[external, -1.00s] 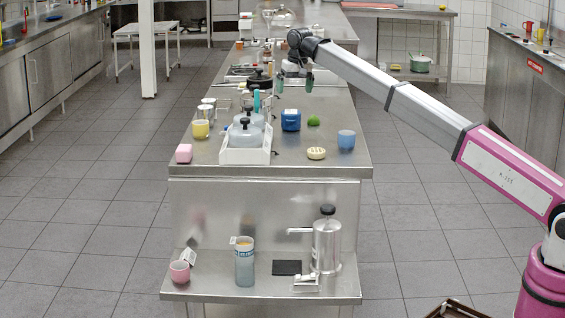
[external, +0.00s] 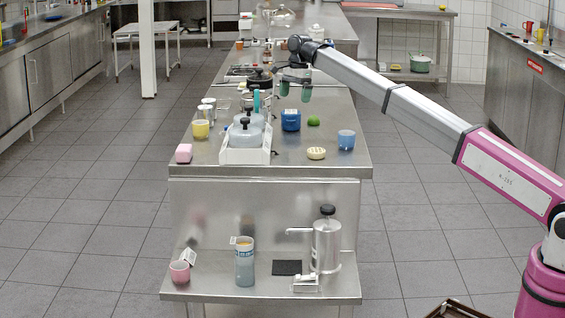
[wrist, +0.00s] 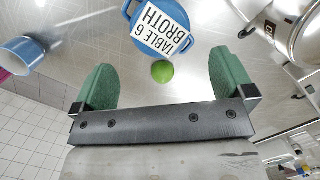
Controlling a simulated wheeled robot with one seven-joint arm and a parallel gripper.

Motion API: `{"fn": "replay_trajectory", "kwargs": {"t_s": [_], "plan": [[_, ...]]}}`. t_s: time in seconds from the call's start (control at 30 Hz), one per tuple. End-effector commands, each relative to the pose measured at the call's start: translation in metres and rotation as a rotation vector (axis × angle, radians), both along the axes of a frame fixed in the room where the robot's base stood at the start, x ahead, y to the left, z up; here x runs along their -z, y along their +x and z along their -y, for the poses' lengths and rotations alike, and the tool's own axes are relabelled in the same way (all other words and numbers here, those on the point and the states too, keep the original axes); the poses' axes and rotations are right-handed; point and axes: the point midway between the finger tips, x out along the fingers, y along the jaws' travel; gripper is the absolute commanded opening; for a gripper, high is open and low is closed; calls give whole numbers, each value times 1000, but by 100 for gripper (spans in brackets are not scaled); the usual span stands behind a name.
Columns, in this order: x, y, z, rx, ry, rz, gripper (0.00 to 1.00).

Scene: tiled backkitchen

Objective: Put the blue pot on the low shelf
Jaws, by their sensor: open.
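The blue pot (external: 291,120) stands on the steel counter, right of the white tray. In the wrist view the pot (wrist: 134,22) is at the top, cut off by the frame edge, with a white "TABLE 6 BROTH" label and a blue handle. My gripper (external: 295,91) is open and empty, above and apart from the pot. Its two green fingers (wrist: 163,75) are spread wide in the wrist view, with the pot beyond their tips. The low shelf (external: 205,289) is the steel ledge at the front, below the counter top.
A green lime (external: 313,121) lies beside the pot. A blue cup (external: 346,139) and a yellow round item (external: 316,153) are nearby. The shelf holds a pink cup (external: 180,272), a tall container (external: 245,265), a black mat (external: 287,267) and a steel dispenser (external: 327,248); its front left-middle is bare.

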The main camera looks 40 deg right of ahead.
Motion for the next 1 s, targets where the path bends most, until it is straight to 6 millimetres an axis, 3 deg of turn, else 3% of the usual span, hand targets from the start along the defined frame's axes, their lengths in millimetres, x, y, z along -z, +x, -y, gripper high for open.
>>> {"fn": "replay_trajectory", "kwargs": {"t_s": [0.2,0.47,0.73,1.0], "plan": [[33,-1,-5,-2,0,-1,100],[49,0,-9,-3,0,1,100],[84,1,-17,-3,-1,1,100],[89,1,-18,-3,-1,1,100]]}}
